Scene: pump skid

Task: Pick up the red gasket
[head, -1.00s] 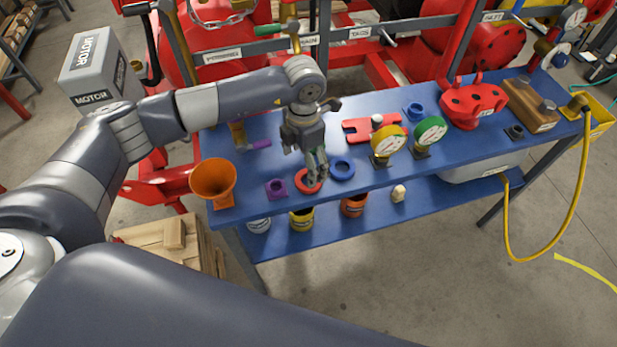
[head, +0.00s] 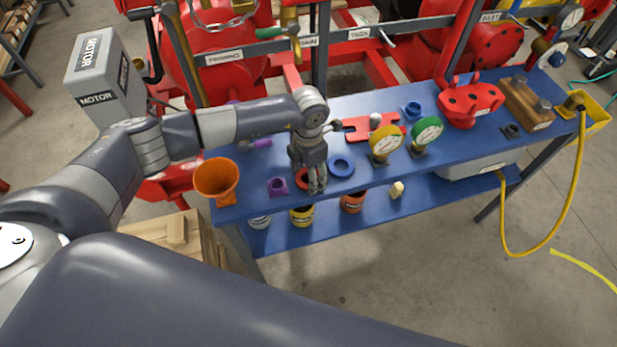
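The red gasket (head: 301,179) is a flat ring on the blue bench top (head: 245,196), near its front edge. A blue ring (head: 341,166) lies just right of it. My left gripper (head: 317,189) hangs fingers-down over the gasket's right part and hides much of the ring. Its fingers look close together. I cannot tell whether they touch the gasket or stand in front of it, or how far they are open. My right gripper is not in the head view.
Yellow (head: 385,143) and green (head: 426,134) gauges stand to the right. A red flat part (head: 365,128) lies behind. Jars (head: 302,216) sit on the lower shelf.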

